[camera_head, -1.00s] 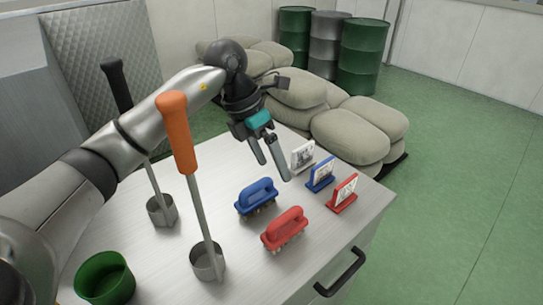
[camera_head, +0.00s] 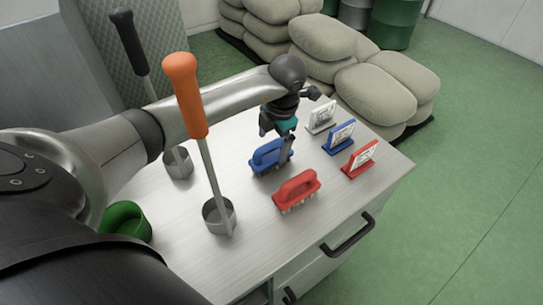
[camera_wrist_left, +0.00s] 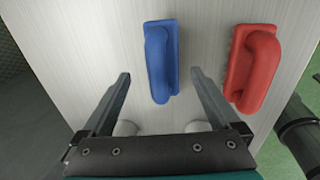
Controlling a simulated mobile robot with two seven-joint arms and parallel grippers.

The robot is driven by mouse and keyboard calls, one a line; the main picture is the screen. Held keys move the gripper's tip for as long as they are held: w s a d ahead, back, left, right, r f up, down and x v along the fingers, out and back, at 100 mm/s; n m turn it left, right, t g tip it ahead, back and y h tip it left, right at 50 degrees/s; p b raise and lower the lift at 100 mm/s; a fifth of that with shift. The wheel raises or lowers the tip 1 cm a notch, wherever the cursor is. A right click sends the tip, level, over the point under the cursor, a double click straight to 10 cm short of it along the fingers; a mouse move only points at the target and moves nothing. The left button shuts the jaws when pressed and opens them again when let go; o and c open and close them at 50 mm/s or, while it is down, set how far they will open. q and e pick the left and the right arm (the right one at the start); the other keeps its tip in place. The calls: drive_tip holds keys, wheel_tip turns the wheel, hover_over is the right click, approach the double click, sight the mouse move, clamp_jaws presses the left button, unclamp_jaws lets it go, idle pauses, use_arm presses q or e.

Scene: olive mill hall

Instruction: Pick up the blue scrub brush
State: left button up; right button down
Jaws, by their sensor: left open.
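The blue scrub brush (camera_head: 262,155) stands on the light table top, bristles down and handle up. My left gripper (camera_head: 286,144) is over it in the head view and hides part of its right side. In the left wrist view the blue brush (camera_wrist_left: 162,50) lies between the lines of the two open fingers of the left gripper (camera_wrist_left: 162,76), with nothing gripped. Whether the fingertips are level with the brush or above it, I cannot tell. My right gripper is not in view.
A red brush (camera_head: 296,191) stands close to the right of the blue one.

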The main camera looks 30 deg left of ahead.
sight(271, 157)
use_arm(q)
drive_tip(key=shift+s+a+f, duration=0.1)
drive_tip(key=shift+a+f, duration=0.05)
drive_tip(key=shift+f, duration=1.25)
drive_tip(key=shift+a+f, duration=0.15)
drive_tip(key=shift+f, duration=1.2)
drive_tip(key=shift+c, duration=0.2)
clamp_jaws()
